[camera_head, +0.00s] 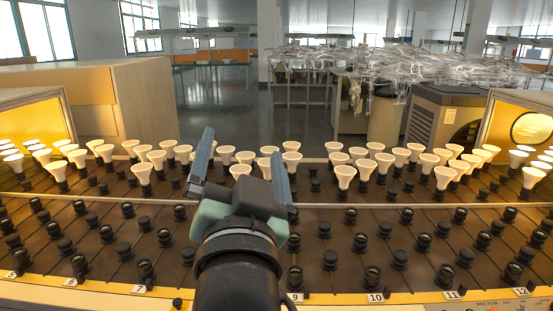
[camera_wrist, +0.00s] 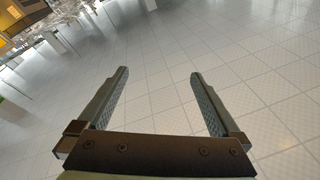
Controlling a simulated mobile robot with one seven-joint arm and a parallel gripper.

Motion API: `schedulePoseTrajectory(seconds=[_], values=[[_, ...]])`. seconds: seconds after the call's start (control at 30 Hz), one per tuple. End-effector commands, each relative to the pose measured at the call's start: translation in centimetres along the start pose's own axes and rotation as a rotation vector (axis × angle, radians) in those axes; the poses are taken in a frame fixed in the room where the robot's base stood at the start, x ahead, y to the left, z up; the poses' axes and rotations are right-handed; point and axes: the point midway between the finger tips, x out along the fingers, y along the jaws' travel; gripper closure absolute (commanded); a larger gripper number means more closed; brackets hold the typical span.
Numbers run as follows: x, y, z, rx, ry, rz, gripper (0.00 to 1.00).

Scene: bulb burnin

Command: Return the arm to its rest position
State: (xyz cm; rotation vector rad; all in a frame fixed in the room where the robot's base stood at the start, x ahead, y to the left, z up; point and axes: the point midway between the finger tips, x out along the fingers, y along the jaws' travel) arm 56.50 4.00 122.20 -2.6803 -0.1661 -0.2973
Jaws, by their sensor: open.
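My gripper (camera_head: 242,165) is in the middle of the head view, raised above the socket board (camera_head: 215,272). Its two fingers are apart with nothing between them. In the wrist view my gripper (camera_wrist: 158,85) is also open and empty, with pale tiled floor (camera_wrist: 270,85) behind it. My dark arm rises from the bottom edge of the head view, hiding part of the board behind it. White bulbs (camera_head: 344,176) stand upright in the back rows of the board, apart from my gripper as far as I can tell.
Rows of empty black sockets (camera_head: 371,276) fill the front of the board, with number labels (camera_head: 376,297) along its edge. Lit yellow side panels (camera_head: 517,128) stand at both ends. Behind are a cardboard-coloured box (camera_head: 146,100) and tables with plastic-wrapped items (camera_head: 420,68).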

Motion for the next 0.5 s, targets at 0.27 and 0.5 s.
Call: schedulePoseTrajectory(seconds=[0.27, 0.5], values=[[-9.3, -5.2, -19.0, -0.468, 0.606, -0.063, 0.00], [-6.5, -8.9, -26.6, -0.462, 0.586, -0.065, 0.00]])
